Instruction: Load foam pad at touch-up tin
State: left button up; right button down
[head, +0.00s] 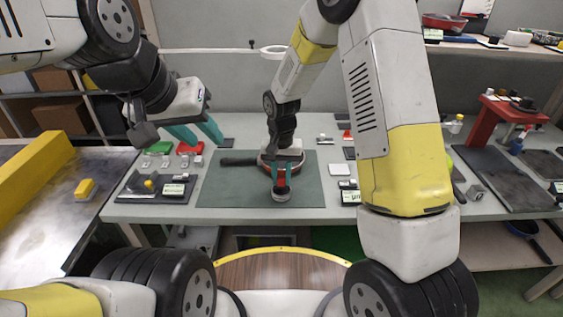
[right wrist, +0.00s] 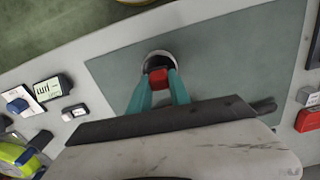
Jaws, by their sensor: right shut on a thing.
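My right gripper (head: 281,184) is shut on a small red block, which I take to be the foam pad (head: 281,178). In the right wrist view the red pad (right wrist: 158,78) sits between the teal fingertips. It is right over a round grey-rimmed tin (head: 283,196), also seen in the right wrist view (right wrist: 160,56). I cannot tell whether the pad touches the tin's contents. My left gripper (head: 202,132) is open and empty, raised at the left.
The dark green mat (head: 225,190) has free room left of the tin. A dark tray (head: 140,191) with small parts stands left of the mat. Red and green pieces lie behind it. Small labelled blocks (head: 349,191) sit at the mat's right edge.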

aim_at(281, 176)
jog(key=shift+f, duration=0.6)
dwell(1.2)
jog(key=shift+r, duration=3.55)
jog(key=shift+s, duration=0.1)
